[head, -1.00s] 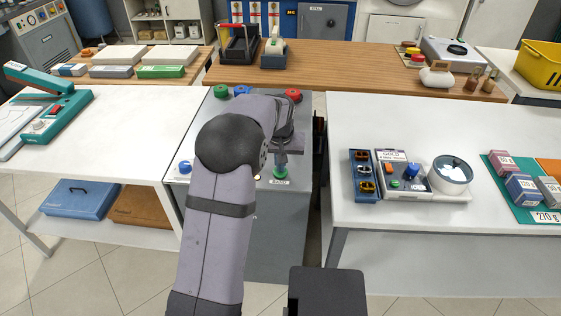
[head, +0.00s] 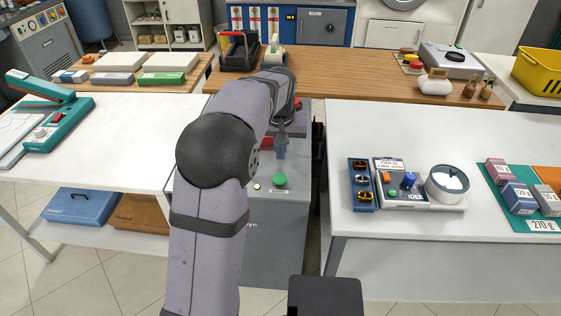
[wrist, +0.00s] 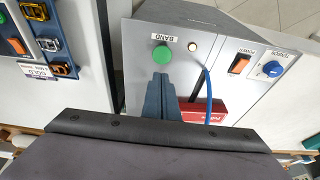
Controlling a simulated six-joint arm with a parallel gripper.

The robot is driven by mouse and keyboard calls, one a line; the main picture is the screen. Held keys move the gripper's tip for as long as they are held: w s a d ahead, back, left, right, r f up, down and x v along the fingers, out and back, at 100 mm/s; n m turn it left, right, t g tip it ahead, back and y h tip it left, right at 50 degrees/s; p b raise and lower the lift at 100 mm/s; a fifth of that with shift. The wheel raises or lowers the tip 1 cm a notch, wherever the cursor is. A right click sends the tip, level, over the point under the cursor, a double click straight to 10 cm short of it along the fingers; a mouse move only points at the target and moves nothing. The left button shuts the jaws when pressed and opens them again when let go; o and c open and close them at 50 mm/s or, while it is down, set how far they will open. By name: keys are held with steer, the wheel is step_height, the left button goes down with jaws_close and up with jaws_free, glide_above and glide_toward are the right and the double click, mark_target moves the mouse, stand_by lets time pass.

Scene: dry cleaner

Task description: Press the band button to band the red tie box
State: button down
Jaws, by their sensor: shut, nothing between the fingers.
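The green band button (head: 280,180) stands on top of the grey banding machine (head: 262,205), behind its BAND label. It also shows in the wrist view (wrist: 162,53). My gripper (head: 281,153) is shut and empty, with blue fingers, above the machine and just behind the button in the head view. In the wrist view its fingertips (wrist: 161,78) lie just below the button; I cannot tell the gap in height. The red tie box (wrist: 205,111) lies on the machine beside the fingers, partly hidden by my gripper, with a blue band (wrist: 209,90) across it. The arm hides much of the machine in the head view.
A pale lit lamp (wrist: 193,46), an orange power switch (wrist: 239,65) and a blue tension knob (wrist: 272,68) share the panel. White tables flank the machine; the right one holds a scale-like device (head: 446,182). A wooden counter (head: 345,75) stands behind.

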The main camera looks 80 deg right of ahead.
steer(key=shift+v, duration=1.4)
steer(key=a+f+m+y, duration=0.1)
steer(key=a+f+m, duration=0.1)
steer(key=a+f, duration=0.65)
steer(key=w+a+f+n+y, duration=0.2)
steer(key=w+a+f, duration=0.2)
steer(key=w+a, duration=0.3)
steer(key=w+a+r+n+p, duration=0.2)
steer(key=w+a+n, duration=0.4)
steer(key=a, duration=0.6)
steer(key=w+a+r+n+p, duration=0.3)
steer(key=w+a+n, duration=0.3)
steer(key=a, duration=0.6)
steer(key=w+a+r+n+p, duration=0.2)
steer(key=w+a+n, duration=0.4)
steer(key=w+a, duration=0.3)
steer(key=a, duration=0.3)
steer(key=shift+w+a+r, duration=0.2)
steer(key=shift+a, duration=0.15)
